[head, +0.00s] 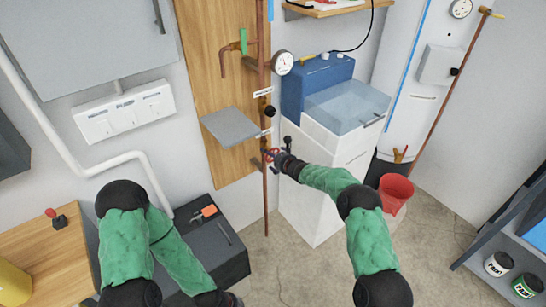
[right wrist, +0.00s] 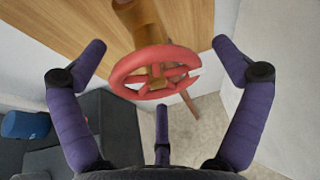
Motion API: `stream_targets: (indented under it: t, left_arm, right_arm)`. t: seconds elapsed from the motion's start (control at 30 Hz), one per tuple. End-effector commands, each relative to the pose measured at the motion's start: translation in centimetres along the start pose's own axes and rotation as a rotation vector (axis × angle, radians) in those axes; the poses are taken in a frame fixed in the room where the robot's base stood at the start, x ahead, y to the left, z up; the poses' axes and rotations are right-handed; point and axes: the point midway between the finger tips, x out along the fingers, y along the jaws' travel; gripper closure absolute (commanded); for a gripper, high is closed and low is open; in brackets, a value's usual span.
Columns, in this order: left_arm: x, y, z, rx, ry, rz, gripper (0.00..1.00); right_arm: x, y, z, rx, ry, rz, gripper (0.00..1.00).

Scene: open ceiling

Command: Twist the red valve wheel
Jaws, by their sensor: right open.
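The red valve wheel (right wrist: 155,72) is a ring with spokes on a brass-coloured valve body, and it faces my right wrist camera. In the head view the wheel (head: 269,154) shows small on the vertical copper pipe, partly covered by my right gripper (head: 279,157). In the right wrist view my right gripper (right wrist: 158,85) is open. Its purple fingers spread to the left, right and below the wheel, with visible gaps and no contact seen. My left arm reaches down to the bottom edge of the head view; its gripper fingers are outside the picture.
A grey shelf (head: 231,127) juts from the wooden board (head: 212,62) left of the pipe. A white cabinet (head: 325,190) with a blue box (head: 312,83) stands close on the right. A dark toolbox (head: 222,262) sits below left. A red bucket (head: 396,192) stands right.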

Motion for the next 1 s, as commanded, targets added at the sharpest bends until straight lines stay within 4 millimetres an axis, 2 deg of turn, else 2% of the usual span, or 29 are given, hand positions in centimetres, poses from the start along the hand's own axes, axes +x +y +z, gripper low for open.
stream_targets:
  t: [0.17, 0.2, 0.4, 0.73, 1.0]
  left_arm:
    - [-0.01, 0.00, 0.00, 0.000, 0.000, 0.000, 1.00]
    - [-0.01, 0.00, 0.00, 0.000, 0.000, 0.000, 1.00]
    - [-0.01, 0.00, 0.00, 0.000, 0.000, 0.000, 1.00]
    - [-0.14, 0.05, 0.00, 0.000, 0.000, 0.000, 1.00]
    - [-0.99, 0.35, 0.03, 0.000, 0.000, 0.000, 1.00]
  right_arm:
    - [0.00, -0.02, 0.05, -0.001, 0.000, 0.000, 0.02]
    - [0.00, -0.01, 0.05, -0.001, 0.000, 0.000, 0.05]
    - [-0.02, -0.03, -0.01, 0.000, 0.000, 0.000, 0.59]
    - [-0.02, 0.03, -0.32, 0.009, 0.005, 0.005, 0.60]
    - [-0.05, 0.10, -0.51, 0.089, 0.010, 0.037, 0.60]
